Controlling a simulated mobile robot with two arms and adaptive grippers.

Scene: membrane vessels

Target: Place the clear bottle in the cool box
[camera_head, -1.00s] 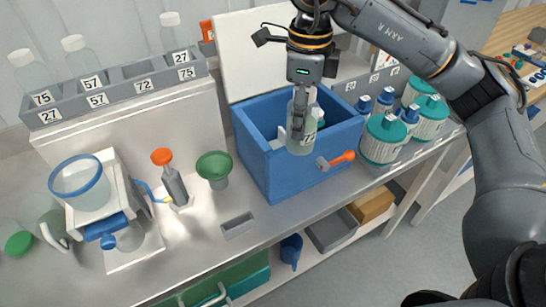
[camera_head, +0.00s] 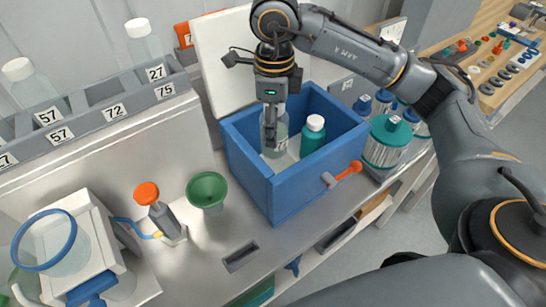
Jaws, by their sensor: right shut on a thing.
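The cool box (camera_head: 300,197) is a blue open box on the bench, with its white lid (camera_head: 226,62) raised at the back and an orange-handled latch on its front. My right gripper (camera_head: 270,138) points down into the box's left part and is shut on the clear bottle (camera_head: 281,139). The bottle is upright inside the box walls; its base is low in the box, and I cannot tell whether it touches the floor. The gripper fingers hide part of it. My left gripper is not in view.
A teal bottle with a white cap (camera_head: 312,136) stands inside the box, right of the clear bottle. Teal-labelled jars (camera_head: 385,143) stand right of the box. A numbered rack (camera_head: 90,118) holds clear bottles.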

